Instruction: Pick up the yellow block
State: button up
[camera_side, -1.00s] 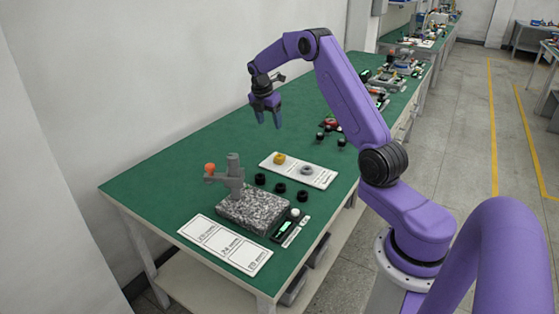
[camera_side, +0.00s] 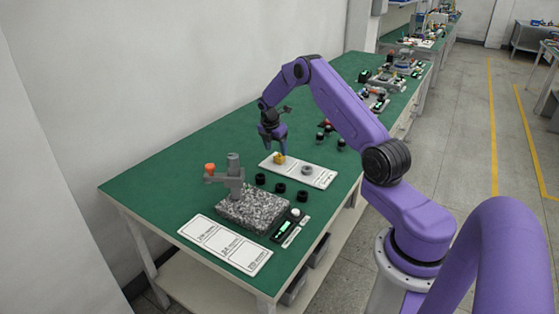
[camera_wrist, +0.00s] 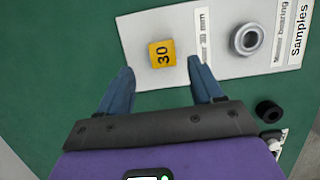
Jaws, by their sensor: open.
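The yellow block (camera_wrist: 161,53) is marked "30" and lies on the white samples card (camera_wrist: 185,20). In the side view the yellow block (camera_side: 279,159) sits at the left end of the card (camera_side: 318,178), just below my gripper (camera_side: 273,147). In the wrist view my gripper (camera_wrist: 160,80) is open, with one blue finger to the left of the block and one to the right. The block lies a little beyond the fingertips there, with nothing held between them.
A grey ring bearing (camera_wrist: 246,39) lies on the same card, right of the block. Several black rings (camera_side: 278,188) lie nearby. A granite block with a grey stand (camera_side: 235,177) and a white label sheet (camera_side: 226,245) are nearer. The green table's left part is clear.

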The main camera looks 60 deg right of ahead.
aim_at(279, 156)
jog(key=x, duration=0.4)
jog(key=shift+s+d+f, duration=0.1)
jog(key=shift+s+d, duration=0.1)
grip_shut()
jog(key=shift+r, duration=0.25)
